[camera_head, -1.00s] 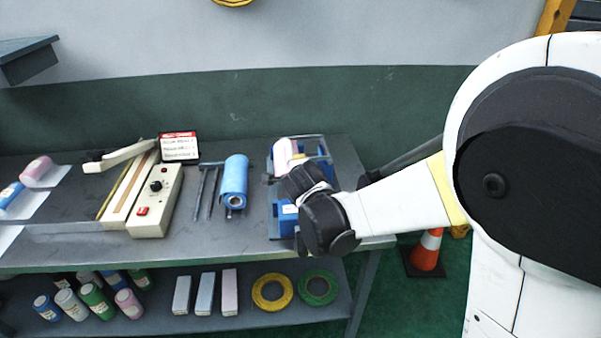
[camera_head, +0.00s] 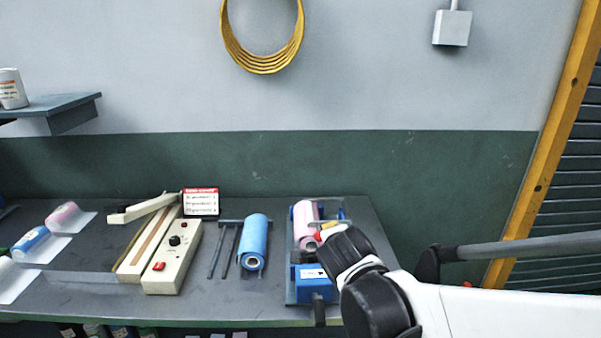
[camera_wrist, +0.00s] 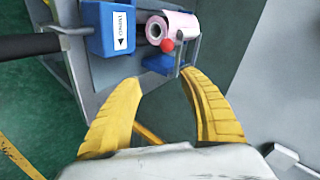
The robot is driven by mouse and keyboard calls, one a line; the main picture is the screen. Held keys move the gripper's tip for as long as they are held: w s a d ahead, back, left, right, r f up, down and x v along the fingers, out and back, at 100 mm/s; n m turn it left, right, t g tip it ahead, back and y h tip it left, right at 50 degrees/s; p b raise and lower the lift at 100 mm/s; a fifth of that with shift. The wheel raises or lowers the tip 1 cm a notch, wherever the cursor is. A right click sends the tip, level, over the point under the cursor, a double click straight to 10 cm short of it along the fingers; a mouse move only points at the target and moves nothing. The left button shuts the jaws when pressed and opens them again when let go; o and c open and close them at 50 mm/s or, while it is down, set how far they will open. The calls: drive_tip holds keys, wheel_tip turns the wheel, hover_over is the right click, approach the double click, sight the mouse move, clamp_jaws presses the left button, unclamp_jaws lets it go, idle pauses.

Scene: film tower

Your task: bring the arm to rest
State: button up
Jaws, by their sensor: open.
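My gripper (camera_wrist: 161,78) shows in the wrist view with its two yellow fingers spread apart and nothing between them. Beyond the fingertips stands a film tower with a blue box (camera_wrist: 108,28) bearing a white label, a pink film roll (camera_wrist: 182,22) and a red knob (camera_wrist: 167,46). In the head view my arm reaches in from the right, and its dark wrist joints cover part of the tower. The pink roll (camera_head: 304,222) and blue box (camera_head: 313,282) still show there. I cannot tell whether the fingers touch the tower.
On the workbench (camera_head: 95,300) stand a blue roll on a stand (camera_head: 254,240), a beige sealer (camera_head: 172,257) and a red-and-white sign (camera_head: 201,202). Wrapped rolls lie at the left. A yellow hose coil (camera_head: 262,62) hangs on the wall. A yellow door frame (camera_head: 535,190) stands right.

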drive_tip(key=s+d+n+g, duration=0.1)
drive_tip(key=s+d+n, duration=0.2)
drive_tip(key=s+n, duration=0.2)
drive_tip(key=s+d+n+g, duration=0.1)
drive_tip(key=s+d+n, duration=0.2)
drive_tip(key=s, duration=0.7)
drive_tip(key=s+d+n+g+y, duration=0.1)
drive_tip(key=s+d+n, duration=0.2)
drive_tip(key=s+n, duration=0.4)
drive_tip(key=shift+s+f+g, duration=0.2)
drive_tip(key=shift+f+g, duration=0.2)
